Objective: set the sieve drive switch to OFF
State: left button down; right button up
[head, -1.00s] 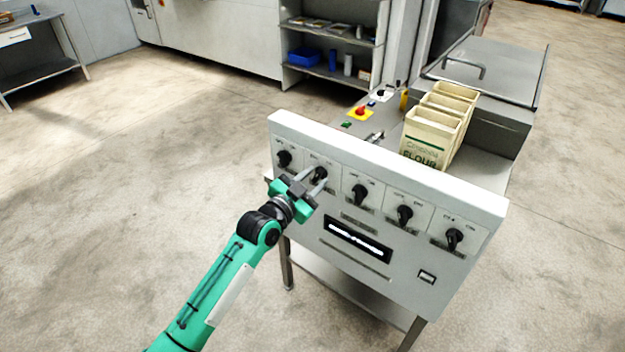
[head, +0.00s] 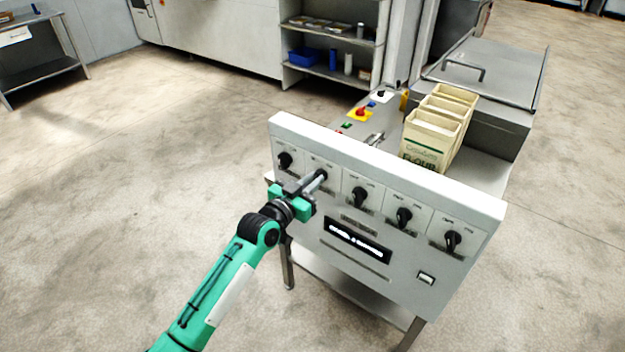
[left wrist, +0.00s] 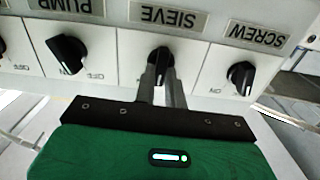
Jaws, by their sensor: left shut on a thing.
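The sieve drive switch (left wrist: 160,56) is a black rotary knob under the SIEVE label (left wrist: 168,17) in the left wrist view. In the head view it is the second knob from the left on the grey panel, mostly hidden by my fingers. My left gripper (head: 318,177) meets the panel there, its fingers close together. In the left wrist view the left gripper (left wrist: 162,82) is shut on the knob, a finger on each side. The knob's exact pointing direction and its position marks are not clear. My right gripper is out of view.
The PUMP knob (left wrist: 68,52) and SCREW knob (left wrist: 241,76) flank the sieve switch closely. The panel (head: 300,227) also has a lit display (head: 357,241). Flour bags (head: 432,138) and a red emergency button (head: 361,112) are behind it. Floor left of the panel is clear.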

pick_arm(q)
jog(key=n, duration=0.3)
jog(key=shift+w+p, duration=0.1)
jog(key=shift+p, duration=0.2)
jog(key=shift+a+n, duration=0.1)
jog(key=shift+n, duration=0.8)
jog(key=c, duration=1.5)
grip_release()
jog(key=shift+o, duration=0.2)
